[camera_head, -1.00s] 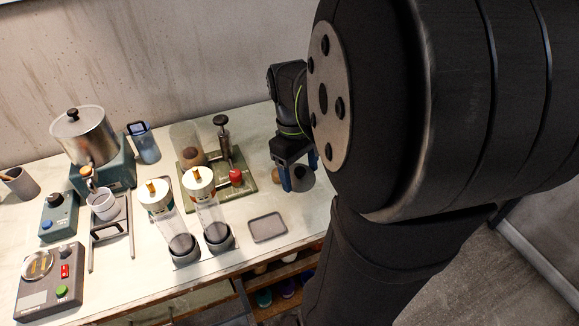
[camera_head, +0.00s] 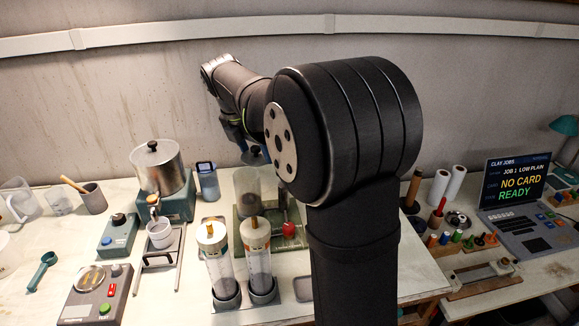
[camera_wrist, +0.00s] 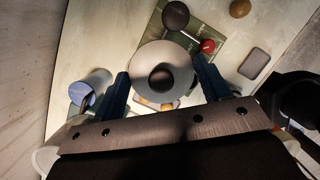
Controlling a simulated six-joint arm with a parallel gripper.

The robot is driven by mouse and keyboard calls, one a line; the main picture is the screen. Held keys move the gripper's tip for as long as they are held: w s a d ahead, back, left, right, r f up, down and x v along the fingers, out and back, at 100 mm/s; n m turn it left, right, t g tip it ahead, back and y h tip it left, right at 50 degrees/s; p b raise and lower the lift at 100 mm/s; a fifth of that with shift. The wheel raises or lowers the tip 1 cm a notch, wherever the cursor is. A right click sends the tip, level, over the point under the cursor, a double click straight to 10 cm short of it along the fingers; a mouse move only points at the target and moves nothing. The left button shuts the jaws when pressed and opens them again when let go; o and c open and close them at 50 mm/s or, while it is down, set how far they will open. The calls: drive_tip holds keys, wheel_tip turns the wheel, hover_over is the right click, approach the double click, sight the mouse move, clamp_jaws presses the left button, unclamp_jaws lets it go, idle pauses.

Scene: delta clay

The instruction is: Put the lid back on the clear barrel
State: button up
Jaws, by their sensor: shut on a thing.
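The clear barrel (camera_head: 247,193) stands upright on a green base plate (camera_head: 242,236) at the back of the bench. My gripper (camera_head: 252,148) points down above it, partly hidden by my arm. It is shut on the lid (camera_head: 253,157), a round grey disc. In the wrist view the lid (camera_wrist: 150,60) lies between the two blue fingers, with a dark knob in its middle. The lid appears above the barrel top; the exact gap cannot be told. The barrel is hidden under the lid in the wrist view.
A red knob (camera_head: 289,229) stands right of the barrel. Two clear tubes (camera_head: 221,268) with white caps stand in front. A blue jug (camera_head: 207,181) and a steel pot (camera_head: 157,168) stand to the left. A small grey tray (camera_wrist: 255,63) lies on clear bench top.

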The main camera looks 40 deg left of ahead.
sight(246, 152)
drive_tip(key=a, duration=0.1)
drive_tip(key=a+n, duration=0.1)
drive_tip(key=s+a+n, duration=0.1)
drive_tip(key=shift+r+y, duration=0.3)
drive_tip(key=shift+r, duration=0.1)
wheel_tip(246, 152, down, 6)
drive_tip(key=shift+f, duration=0.15)
drive_tip(key=shift+f, duration=0.15)
idle(2.0)
drive_tip(key=o, duration=1.2)
drive_tip(key=shift+c, duration=0.2)
drive_tip(key=shift+r, duration=3.5)
